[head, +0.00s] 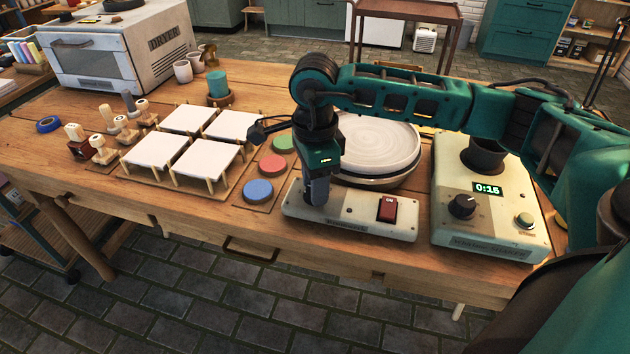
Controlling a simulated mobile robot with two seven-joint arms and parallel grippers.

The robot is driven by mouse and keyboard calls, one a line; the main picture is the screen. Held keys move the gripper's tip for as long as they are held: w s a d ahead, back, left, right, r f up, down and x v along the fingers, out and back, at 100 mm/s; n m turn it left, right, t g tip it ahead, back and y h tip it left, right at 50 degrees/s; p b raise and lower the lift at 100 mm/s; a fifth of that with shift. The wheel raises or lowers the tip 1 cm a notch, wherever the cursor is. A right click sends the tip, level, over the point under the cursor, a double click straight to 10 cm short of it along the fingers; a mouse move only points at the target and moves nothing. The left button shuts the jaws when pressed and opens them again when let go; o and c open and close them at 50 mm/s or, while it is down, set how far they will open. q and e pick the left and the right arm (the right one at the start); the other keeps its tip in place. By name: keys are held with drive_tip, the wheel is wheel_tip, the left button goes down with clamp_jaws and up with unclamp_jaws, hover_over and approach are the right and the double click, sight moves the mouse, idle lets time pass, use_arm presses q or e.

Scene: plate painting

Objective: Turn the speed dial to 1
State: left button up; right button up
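The banding wheel (375,150) is a round pale turntable behind a cream control box (345,222) with a red rocker switch (387,208). My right gripper (316,200) points down onto the left part of this box. No dial shows on the box; the gripper covers that spot, so I cannot see a speed dial or its setting. The fingertips look close together, but I cannot tell whether they hold anything. My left gripper is out of view.
A shaker (490,220) with a black knob (462,205) and a "0:15" display stands at right. Coloured pads (258,191), white tiles on stands (206,165), wooden stamps (104,150) and a dryer (120,50) fill the left. The table's front edge is close.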

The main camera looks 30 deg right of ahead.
drive_tip(key=o, duration=0.4)
drive_tip(key=shift+r, duration=0.15)
wheel_tip(320, 180, up, 13)
drive_tip(key=p, duration=0.2)
drive_tip(key=shift+f, duration=0.2)
idle(0.4)
